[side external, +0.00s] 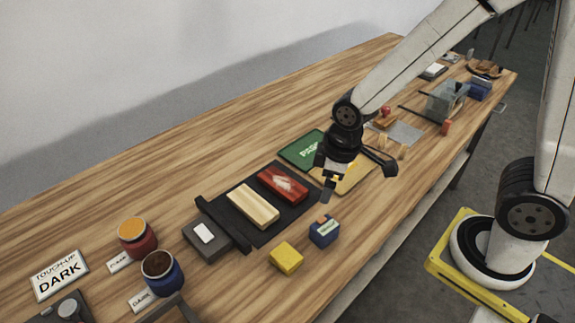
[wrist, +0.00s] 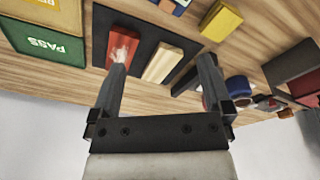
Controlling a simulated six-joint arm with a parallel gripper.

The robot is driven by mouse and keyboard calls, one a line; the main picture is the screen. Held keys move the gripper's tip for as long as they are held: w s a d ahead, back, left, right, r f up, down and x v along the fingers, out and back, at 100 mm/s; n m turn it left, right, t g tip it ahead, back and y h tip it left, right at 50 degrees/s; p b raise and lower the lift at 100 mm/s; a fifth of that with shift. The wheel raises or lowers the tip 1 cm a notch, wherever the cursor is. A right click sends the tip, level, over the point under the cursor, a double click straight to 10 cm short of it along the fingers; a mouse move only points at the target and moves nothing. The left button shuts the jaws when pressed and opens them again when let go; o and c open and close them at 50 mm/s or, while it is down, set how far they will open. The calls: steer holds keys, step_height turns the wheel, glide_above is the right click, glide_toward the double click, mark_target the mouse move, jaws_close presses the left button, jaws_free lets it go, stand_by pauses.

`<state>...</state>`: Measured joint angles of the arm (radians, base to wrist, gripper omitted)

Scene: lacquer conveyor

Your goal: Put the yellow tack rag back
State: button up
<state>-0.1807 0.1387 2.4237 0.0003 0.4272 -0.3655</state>
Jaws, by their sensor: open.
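The yellow tack rag (side external: 286,258) is a small yellow block lying on the bare wood near the front edge of the bench. It also shows at the top of the wrist view (wrist: 221,20). My gripper (side external: 328,187) is open and empty, above the bench near the far end of the black mat (side external: 262,233). In the wrist view my gripper's fingers (wrist: 162,65) are spread, with nothing between them. The rag is apart from my gripper, in front and to the left in the side view.
A blue block (side external: 324,233) stands beside the rag. A red block (side external: 283,184) and a pale wood block (side external: 252,205) lie on the mat. Orange (side external: 135,235) and dark (side external: 160,270) pots stand left.

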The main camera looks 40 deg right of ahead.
steer(key=s+d+r+m, duration=0.1)
steer(key=s+d+m, duration=0.1)
steer(key=d+m, duration=0.3)
steer(key=shift+s+d+m+t, duration=0.25)
steer(key=shift+d+m+t, duration=0.15)
steer(key=shift+m, duration=0.2)
